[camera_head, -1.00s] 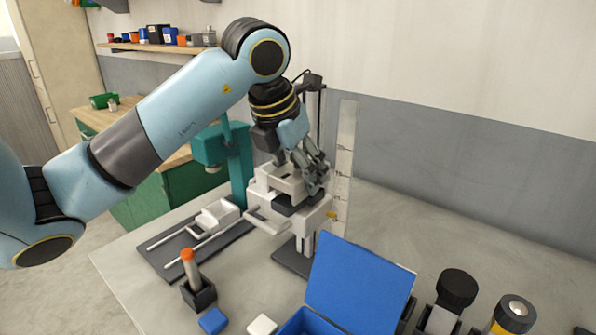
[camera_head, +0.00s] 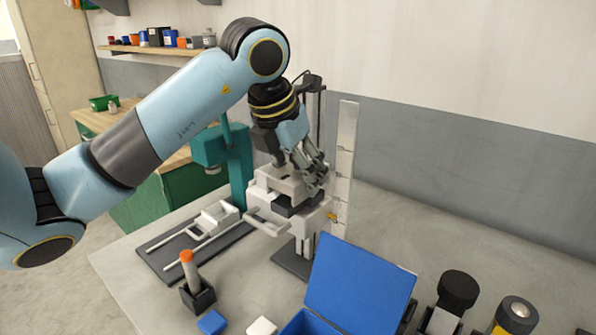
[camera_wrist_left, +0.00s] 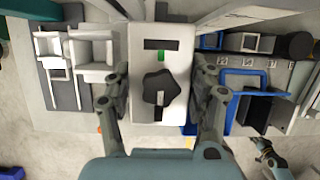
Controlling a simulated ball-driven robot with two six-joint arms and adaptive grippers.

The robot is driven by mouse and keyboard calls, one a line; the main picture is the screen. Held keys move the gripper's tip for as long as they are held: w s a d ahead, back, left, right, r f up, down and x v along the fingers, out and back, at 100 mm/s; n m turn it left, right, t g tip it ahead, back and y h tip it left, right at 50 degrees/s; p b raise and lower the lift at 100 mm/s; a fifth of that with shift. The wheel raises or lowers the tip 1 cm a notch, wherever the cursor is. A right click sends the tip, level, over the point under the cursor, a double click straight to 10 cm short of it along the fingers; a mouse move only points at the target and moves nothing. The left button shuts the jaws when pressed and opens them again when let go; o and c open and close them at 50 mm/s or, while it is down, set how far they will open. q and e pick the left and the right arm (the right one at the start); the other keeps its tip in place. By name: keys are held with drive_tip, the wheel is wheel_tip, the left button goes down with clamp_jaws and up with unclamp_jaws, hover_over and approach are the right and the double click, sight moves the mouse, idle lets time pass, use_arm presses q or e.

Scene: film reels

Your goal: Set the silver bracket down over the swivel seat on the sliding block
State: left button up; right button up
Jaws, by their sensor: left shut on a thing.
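My left gripper (camera_head: 318,180) is shut on a pale silver-grey piece (camera_wrist_left: 145,70), which I take for the silver bracket. In the head view the piece (camera_head: 272,182) is at the upright stand, partly hidden by the fingers. A pale sliding block (camera_head: 216,217) sits on two rods over a dark base plate to the left. I cannot make out the swivel seat. A grey-blue part at the wrist view's lower right may be my right gripper (camera_wrist_left: 270,155).
A holder with an orange-topped stick (camera_head: 190,275) stands in front of the rails. An open blue box (camera_head: 360,285) stands right of the stand. Black and yellow cylinders are at the right edge. A tall pale strip (camera_head: 346,150) rises behind the stand.

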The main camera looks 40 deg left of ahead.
use_arm(q)
drive_tip(key=shift+f+b, duration=0.75)
drive_tip(key=shift+f, duration=0.05)
drive_tip(key=shift+s+f+b, duration=0.15)
drive_tip(key=shift+f+b, duration=0.2)
drive_tip(key=shift+f, duration=0.05)
idle(0.4)
drive_tip(key=o, duration=1.5)
drive_tip(key=shift+w, duration=0.2)
drive_tip(key=shift+s, duration=0.1)
drive_tip(key=v, duration=1.2)
drive_tip(key=shift+d, duration=0.1)
